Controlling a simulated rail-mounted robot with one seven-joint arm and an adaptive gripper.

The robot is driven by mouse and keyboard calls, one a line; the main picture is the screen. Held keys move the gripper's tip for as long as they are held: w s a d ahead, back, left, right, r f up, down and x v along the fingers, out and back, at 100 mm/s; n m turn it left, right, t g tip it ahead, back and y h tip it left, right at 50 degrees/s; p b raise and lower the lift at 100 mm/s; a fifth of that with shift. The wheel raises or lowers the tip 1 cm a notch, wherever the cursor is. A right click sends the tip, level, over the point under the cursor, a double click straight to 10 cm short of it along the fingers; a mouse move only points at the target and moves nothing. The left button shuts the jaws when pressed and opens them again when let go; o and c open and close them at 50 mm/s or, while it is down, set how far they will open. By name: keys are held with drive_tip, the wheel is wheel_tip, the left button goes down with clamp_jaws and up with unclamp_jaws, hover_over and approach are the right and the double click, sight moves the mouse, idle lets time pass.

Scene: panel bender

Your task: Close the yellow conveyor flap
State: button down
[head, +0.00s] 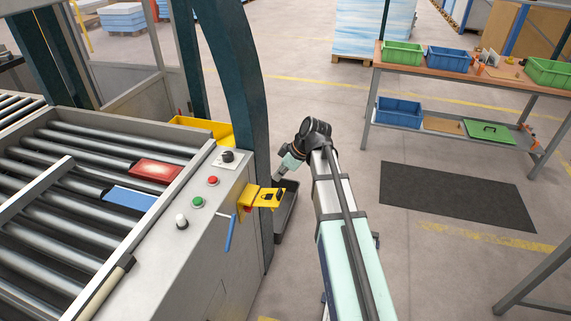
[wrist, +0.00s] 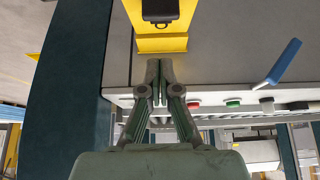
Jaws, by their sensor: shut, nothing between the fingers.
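A yellow hinged-looking plate with a black latch-like part (head: 262,198) sticks out from the side panel of the roller conveyor, below the buttons. In the wrist view this yellow plate (wrist: 160,44) is at the top, straight ahead of my fingertips. Another yellow panel (head: 205,128) stands at the far edge of the conveyor, partly hidden by the dark post. I cannot tell for certain which is the flap. My gripper (head: 277,178) is just beyond the latch plate in the head view. In the wrist view its fingers (wrist: 158,64) are together and empty, apparently apart from the plate.
A blue handle (head: 230,233) hangs from the panel near the plate. Red (head: 213,181) and green (head: 197,202) buttons sit above it. A dark curved post (head: 245,80) rises close to my gripper. A grey bin (head: 286,212) stands below.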

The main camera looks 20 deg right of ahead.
sight(281, 193)
drive_tip(key=shift+s+d+f+p, duration=0.15)
drive_tip(key=shift+f+p, duration=0.6)
drive_tip(key=shift+f, duration=1.65)
drive_tip(key=shift+f+b, duration=0.15)
drive_tip(key=shift+b, duration=0.15)
